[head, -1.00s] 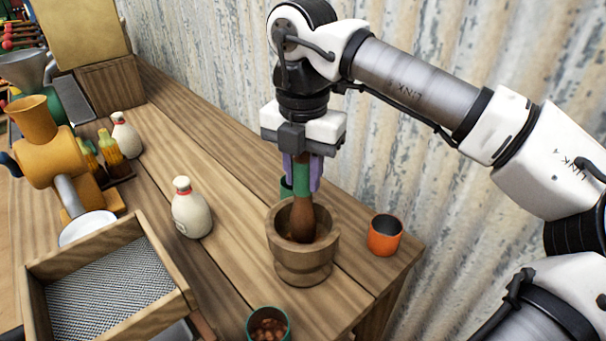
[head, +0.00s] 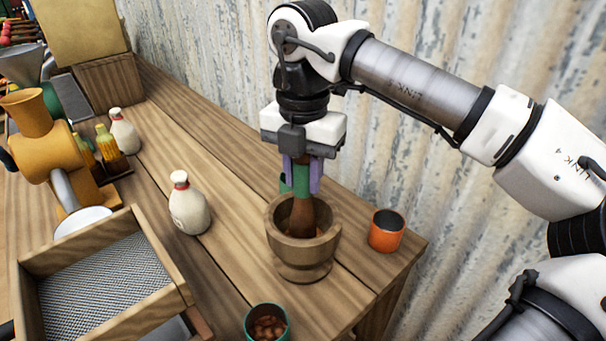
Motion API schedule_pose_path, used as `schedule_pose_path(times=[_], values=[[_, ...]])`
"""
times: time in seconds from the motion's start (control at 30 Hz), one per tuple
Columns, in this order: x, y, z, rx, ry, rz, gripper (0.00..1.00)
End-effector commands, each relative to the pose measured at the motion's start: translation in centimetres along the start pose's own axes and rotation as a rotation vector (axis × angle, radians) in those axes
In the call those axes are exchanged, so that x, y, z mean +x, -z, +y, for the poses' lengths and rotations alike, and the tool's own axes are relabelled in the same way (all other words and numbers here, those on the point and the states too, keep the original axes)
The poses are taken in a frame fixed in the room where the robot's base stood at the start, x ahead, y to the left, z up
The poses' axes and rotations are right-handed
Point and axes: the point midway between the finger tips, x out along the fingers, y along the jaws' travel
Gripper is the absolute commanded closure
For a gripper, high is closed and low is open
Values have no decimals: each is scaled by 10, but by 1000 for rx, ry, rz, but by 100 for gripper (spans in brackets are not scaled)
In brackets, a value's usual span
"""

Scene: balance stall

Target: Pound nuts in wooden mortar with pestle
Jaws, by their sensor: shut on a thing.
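The wooden mortar (head: 303,255) stands upright on the table near its right end. My gripper (head: 301,178) is above it, its purple fingers shut on the green-banded grip of the brown wooden pestle (head: 303,215). The pestle is upright, with its lower end inside the mortar bowl. Its tip is hidden by the mortar's near wall, so I cannot tell if it touches the bottom. Some brownish-orange stuff shows inside the bowl beside the pestle. A green cup (head: 267,323) with brown nuts in it stands at the front edge of the view.
An orange cup (head: 386,230) stands close to the mortar's right. A cream bottle (head: 188,205) and a wood-framed mesh sieve (head: 170,262) are to the left. A yellow grinder (head: 40,137) stands farther left. A corrugated wall (head: 220,70) runs behind the table. Another green object behind the gripper is mostly hidden.

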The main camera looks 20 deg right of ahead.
Motion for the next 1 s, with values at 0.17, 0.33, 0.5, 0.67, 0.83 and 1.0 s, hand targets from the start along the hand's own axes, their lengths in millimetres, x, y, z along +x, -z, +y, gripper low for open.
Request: schedule_pose_path(times=[0.17,0.33,0.5,0.67,0.83,1.0], values=[[-18,0,0,1,0,-2,100],[-17,0,0,0,0,-2,100],[-11,0,0,0,0,-1,100],[10,0,0,0,0,-1,100],[18,0,0,0,0,-2,100],[15,0,0,0,0,-2,100]])
